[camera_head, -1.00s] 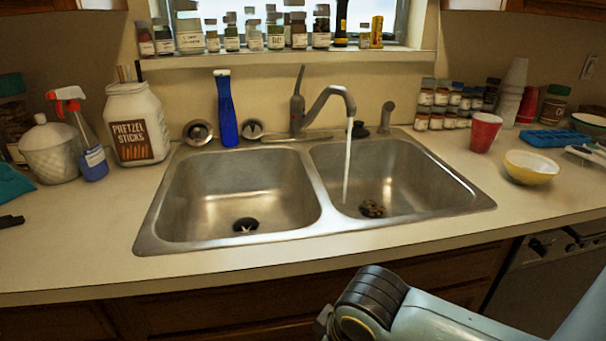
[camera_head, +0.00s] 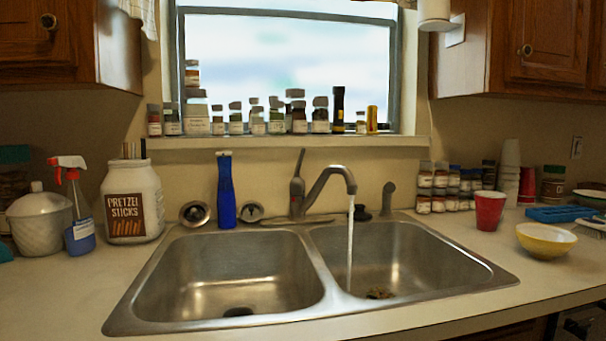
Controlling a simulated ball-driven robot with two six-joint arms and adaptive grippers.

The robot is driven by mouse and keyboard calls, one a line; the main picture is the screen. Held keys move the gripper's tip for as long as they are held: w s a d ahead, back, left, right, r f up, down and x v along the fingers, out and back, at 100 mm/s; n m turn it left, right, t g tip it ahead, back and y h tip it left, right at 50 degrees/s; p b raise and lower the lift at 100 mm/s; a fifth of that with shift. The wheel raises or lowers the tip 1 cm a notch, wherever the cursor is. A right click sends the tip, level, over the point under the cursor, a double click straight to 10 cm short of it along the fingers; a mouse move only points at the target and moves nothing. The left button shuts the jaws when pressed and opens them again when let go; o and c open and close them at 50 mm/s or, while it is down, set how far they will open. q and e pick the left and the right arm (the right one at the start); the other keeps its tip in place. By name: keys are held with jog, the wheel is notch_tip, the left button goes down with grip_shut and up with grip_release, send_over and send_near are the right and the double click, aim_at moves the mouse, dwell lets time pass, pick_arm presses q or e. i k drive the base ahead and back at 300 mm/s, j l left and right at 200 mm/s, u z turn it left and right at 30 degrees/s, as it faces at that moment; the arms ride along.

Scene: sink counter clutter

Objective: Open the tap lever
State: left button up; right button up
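The tap (camera_head: 328,186) stands behind the double sink, its spout arching over the right basin. Its lever (camera_head: 299,165) points up from the tap's body. A stream of water (camera_head: 350,240) runs from the spout into the right basin (camera_head: 420,250). Neither of my grippers is in view.
The left basin (camera_head: 190,275) is empty. A blue bottle (camera_head: 227,195) stands behind the sink, left of the tap. A pretzel jar (camera_head: 133,200) and spray bottle (camera_head: 80,235) stand at left. A red cup (camera_head: 489,211) and yellow bowl (camera_head: 546,241) stand at right.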

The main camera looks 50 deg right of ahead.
aim_at(297, 172)
jog(key=k+l, duration=0.15)
jog(key=l, duration=0.25)
jog(key=k+l, duration=0.15)
jog(key=l, duration=0.2)
jog(key=k+l, duration=0.15)
jog(key=l, duration=0.25)
